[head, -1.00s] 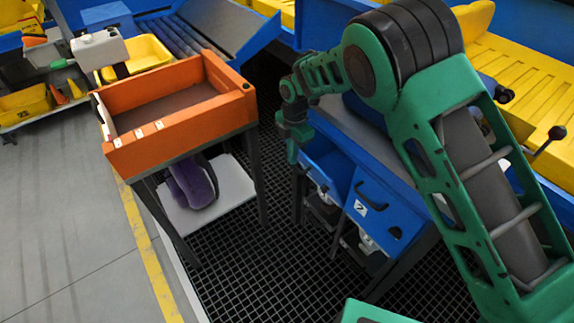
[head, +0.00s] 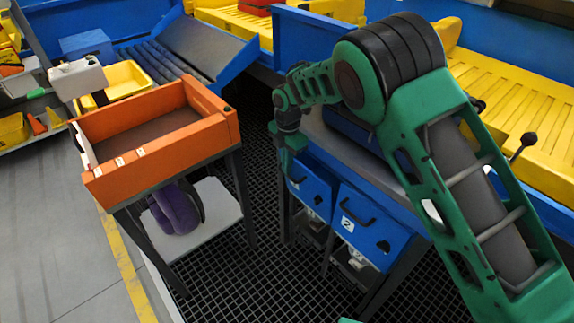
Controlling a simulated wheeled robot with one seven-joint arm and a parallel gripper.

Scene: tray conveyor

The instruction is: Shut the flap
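A blue cabinet under the grey-topped bench has two blue fronts side by side. The left flap (head: 309,187) stands up against its opening, with a black handle and a dark hole on its face. It looks closed or nearly so; a thin gap cannot be ruled out. The right front (head: 369,228) has a black handle, a white label with a 2 and a dark hole, and looks shut. My green gripper (head: 284,158) points down at the upper left corner of the left flap, close to it or touching. Its fingers are too small and overlapped to read.
An orange tray (head: 104,178) on a dark-legged stand is left of the gripper, with a purple object (head: 176,208) on the shelf below. Black grating (head: 235,285) covers the open floor between. Conveyors run behind.

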